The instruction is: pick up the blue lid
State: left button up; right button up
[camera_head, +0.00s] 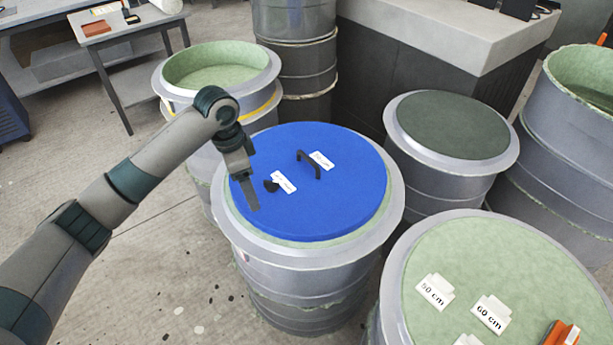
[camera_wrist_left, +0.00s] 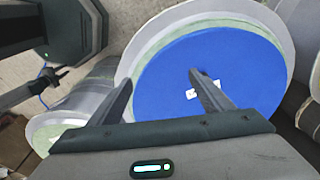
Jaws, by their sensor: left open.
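The blue lid (camera_head: 345,205) is a flat round disc lying on top of a grey drum mould (camera_head: 300,262) in the middle of the head view. A black bar handle (camera_head: 309,163) stands up on it, with small white labels (camera_head: 321,160) beside it. My left gripper (camera_head: 263,196) is over the left part of the lid, to the left of the handle, open and empty. In the left wrist view the lid (camera_wrist_left: 240,60) lies beyond my open left gripper (camera_wrist_left: 162,78). The handle cannot be made out there. My right gripper is not in view.
Other moulds stand close around: one with a dark top (camera_head: 455,125) to the right, an open pale-green one (camera_head: 215,70) behind, and a green-topped one (camera_head: 480,255) with size labels and an orange tool (camera_head: 562,333) at front right. Open floor lies to the left.

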aim_at(332, 181)
jog(key=i+j+z, duration=0.35)
jog(key=j, duration=0.3)
jog(key=i+j+z, duration=0.15)
jog(key=j, duration=0.25)
